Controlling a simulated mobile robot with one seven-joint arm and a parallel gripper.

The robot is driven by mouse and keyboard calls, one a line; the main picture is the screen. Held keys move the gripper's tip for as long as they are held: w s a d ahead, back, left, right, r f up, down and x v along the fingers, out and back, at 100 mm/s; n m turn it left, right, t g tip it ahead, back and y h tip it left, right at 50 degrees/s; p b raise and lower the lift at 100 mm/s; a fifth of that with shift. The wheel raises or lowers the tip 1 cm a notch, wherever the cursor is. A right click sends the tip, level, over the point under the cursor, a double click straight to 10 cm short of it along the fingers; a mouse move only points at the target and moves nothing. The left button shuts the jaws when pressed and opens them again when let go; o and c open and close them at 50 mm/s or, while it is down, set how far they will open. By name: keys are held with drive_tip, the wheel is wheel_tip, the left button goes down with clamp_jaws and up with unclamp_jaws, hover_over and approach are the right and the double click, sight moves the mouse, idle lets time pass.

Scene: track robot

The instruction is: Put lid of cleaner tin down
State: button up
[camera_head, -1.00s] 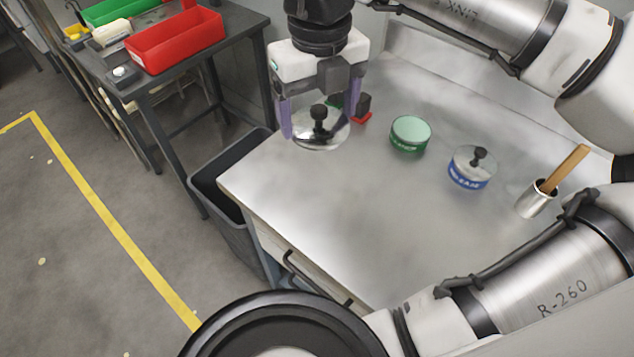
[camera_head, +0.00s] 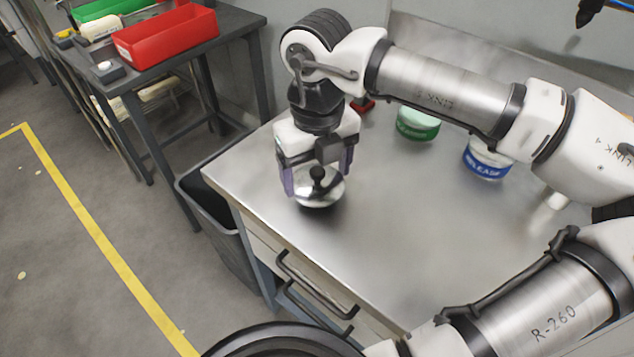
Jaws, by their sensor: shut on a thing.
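My gripper (camera_head: 318,173) is shut on the black knob of a shiny round metal lid (camera_head: 320,196). The lid is level and low over the front left part of the steel bench top (camera_head: 390,240). I cannot tell whether its underside touches the bench or is just above it. The green tin (camera_head: 418,126) stands upright farther back to the right, its top partly hidden by my arm. Its label cannot be read clearly now.
A blue tin (camera_head: 487,163) stands right of the green one, its top hidden by my arm. A small red thing (camera_head: 366,105) is at the back. A metal cup (camera_head: 553,199) is partly hidden at right. The bench's left edge and drawers are close; its middle is clear.

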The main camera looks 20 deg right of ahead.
sight(318, 170)
drive_tip(key=shift+f, duration=0.85)
drive_tip(key=shift+f, duration=0.1)
drive_tip(key=shift+f+b, duration=0.1)
drive_tip(key=shift+b, duration=0.3)
drive_tip(key=o, duration=0.9)
wheel_tip(318, 170, up, 12)
drive_tip(key=p, duration=0.7)
drive_tip(key=shift+r+p, duration=0.25)
drive_tip(key=shift+p, duration=0.1)
